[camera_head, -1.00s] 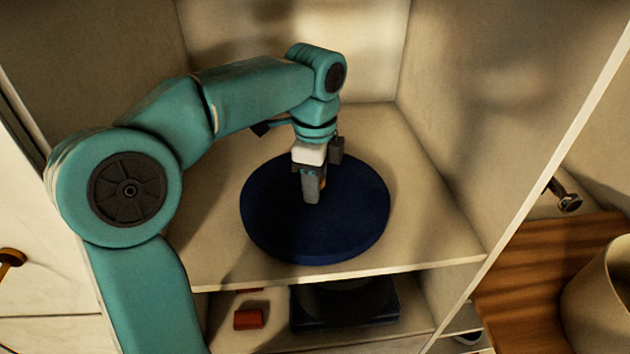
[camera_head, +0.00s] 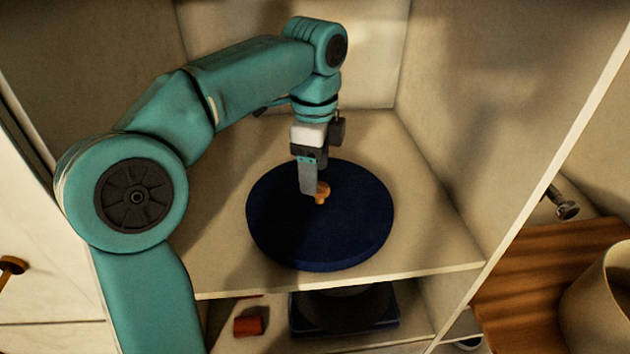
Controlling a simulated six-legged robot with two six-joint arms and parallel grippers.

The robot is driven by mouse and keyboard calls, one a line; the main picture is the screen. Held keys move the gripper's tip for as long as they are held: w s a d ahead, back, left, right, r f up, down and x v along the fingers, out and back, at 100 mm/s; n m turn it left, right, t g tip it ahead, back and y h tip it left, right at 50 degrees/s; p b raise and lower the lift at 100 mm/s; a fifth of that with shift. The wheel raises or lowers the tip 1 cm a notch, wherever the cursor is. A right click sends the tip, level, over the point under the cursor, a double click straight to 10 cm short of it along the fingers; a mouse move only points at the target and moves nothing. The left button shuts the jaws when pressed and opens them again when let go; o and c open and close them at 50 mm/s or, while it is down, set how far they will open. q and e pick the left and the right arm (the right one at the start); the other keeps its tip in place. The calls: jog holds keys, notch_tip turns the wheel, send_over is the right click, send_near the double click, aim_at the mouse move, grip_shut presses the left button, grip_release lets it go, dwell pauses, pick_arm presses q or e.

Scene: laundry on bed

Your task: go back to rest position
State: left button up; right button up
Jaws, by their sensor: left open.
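My left gripper (camera_head: 311,190) points down inside the open shelf compartment, over a round dark blue cushion-like disc (camera_head: 335,235). It is open. A small orange-brown knob (camera_head: 322,193) shows right beside the fingertips, over the disc. I cannot tell whether the knob touches a finger. The near finger hides part of the gap between the fingers. My left arm comes in from the left and bends down at the wrist. My right gripper is not in view.
The shelf board (camera_head: 430,235) around the disc is clear, with walls on both sides and behind. Below, a lower shelf holds a red block (camera_head: 248,323) and a dark object (camera_head: 345,310). At right are a wooden surface (camera_head: 535,270) and a beige container (camera_head: 600,310).

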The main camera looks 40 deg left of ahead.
pick_arm(q)
jog(key=shift+w+r, duration=0.1)
jog(key=shift+r, duration=0.65)
jog(key=shift+w+d+r, duration=0.15)
jog(key=shift+w+r, duration=0.1)
jog(key=shift+r, duration=0.2)
jog(key=shift+s, duration=0.3)
jog(key=shift+w, duration=0.2)
